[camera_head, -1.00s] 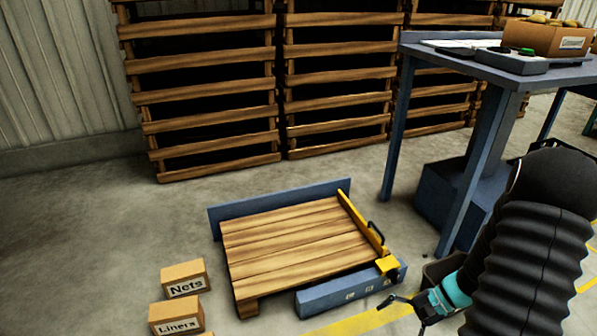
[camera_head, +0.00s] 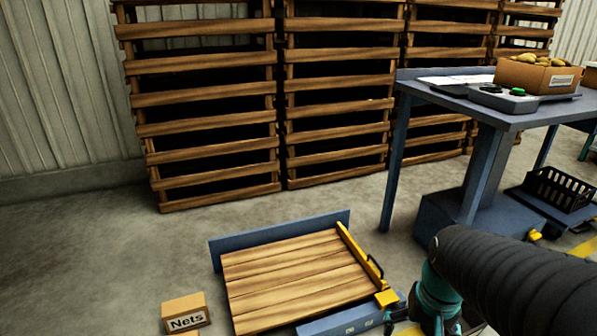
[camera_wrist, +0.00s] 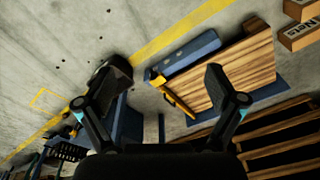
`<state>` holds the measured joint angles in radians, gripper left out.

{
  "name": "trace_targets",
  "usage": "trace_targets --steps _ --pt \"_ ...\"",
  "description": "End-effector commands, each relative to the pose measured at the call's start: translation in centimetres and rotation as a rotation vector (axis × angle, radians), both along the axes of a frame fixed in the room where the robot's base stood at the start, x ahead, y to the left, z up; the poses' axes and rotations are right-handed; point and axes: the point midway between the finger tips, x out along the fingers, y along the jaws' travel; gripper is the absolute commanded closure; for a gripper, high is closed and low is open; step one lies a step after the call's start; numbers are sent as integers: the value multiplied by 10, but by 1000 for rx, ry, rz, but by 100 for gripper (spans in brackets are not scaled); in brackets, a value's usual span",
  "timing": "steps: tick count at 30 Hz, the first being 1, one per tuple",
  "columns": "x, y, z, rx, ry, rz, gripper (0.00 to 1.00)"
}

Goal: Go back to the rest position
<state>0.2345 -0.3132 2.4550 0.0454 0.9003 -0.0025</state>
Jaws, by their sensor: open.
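My gripper shows in the wrist view (camera_wrist: 160,100) with its two fingers spread wide apart and nothing between them. In the head view my arm comes in from the lower right, and the gripper end is mostly cut off at the bottom edge. Below the gripper in the wrist view lie the wooden pallet (camera_wrist: 240,72) and its blue frame with a yellow bar (camera_wrist: 178,98). The same pallet (camera_head: 290,268) lies on the floor in the head view, left of my arm.
Slatted wooden crates (camera_head: 205,98) line the back. A Nets box (camera_head: 185,313) stands left of the pallet. The left floor is clear.

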Motion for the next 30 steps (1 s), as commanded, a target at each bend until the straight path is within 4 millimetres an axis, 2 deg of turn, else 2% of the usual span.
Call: trace_targets --steps 1,6,12,15,18,30 --pt "-4 4 17 -24 -42 31 6" --pt "-18 20 59 -75 -171 117 6" --pt "-30 41 103 -91 -320 189 6" --pt "-34 49 118 -92 -367 215 6" --pt "-37 55 126 -90 -390 239 6" --pt "-36 57 125 -88 -386 246 6"
